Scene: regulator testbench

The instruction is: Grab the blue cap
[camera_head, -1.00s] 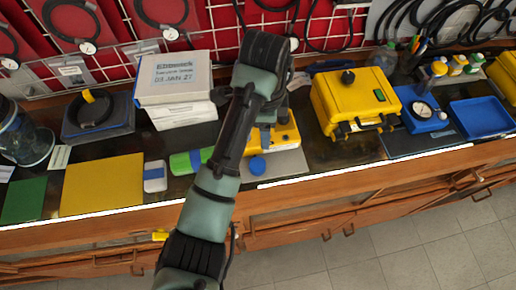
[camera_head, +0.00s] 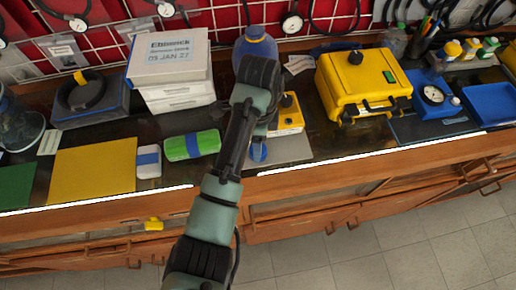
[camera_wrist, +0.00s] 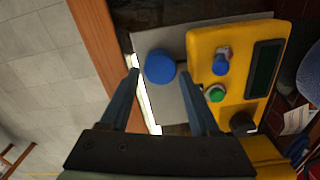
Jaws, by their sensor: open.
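The blue cap (camera_wrist: 160,67) is a round disc lying on a grey plate (camera_wrist: 176,100) beside a yellow control box (camera_wrist: 226,70). In the wrist view it lies ahead of my gripper (camera_wrist: 159,74), between the lines of the two fingers, which are spread apart. In the head view the blue cap (camera_head: 258,152) shows just right of my forearm, near the counter's front edge. My gripper is open and empty. In the head view my arm hides the fingers and part of the control box (camera_head: 287,115).
The control box carries a blue knob (camera_wrist: 221,66), a green button (camera_wrist: 215,93) and a black knob (camera_wrist: 242,123). A green-and-blue item (camera_head: 192,145) lies left of my arm. A blue jug (camera_head: 256,45) stands behind it. A yellow case (camera_head: 362,85) stands to the right.

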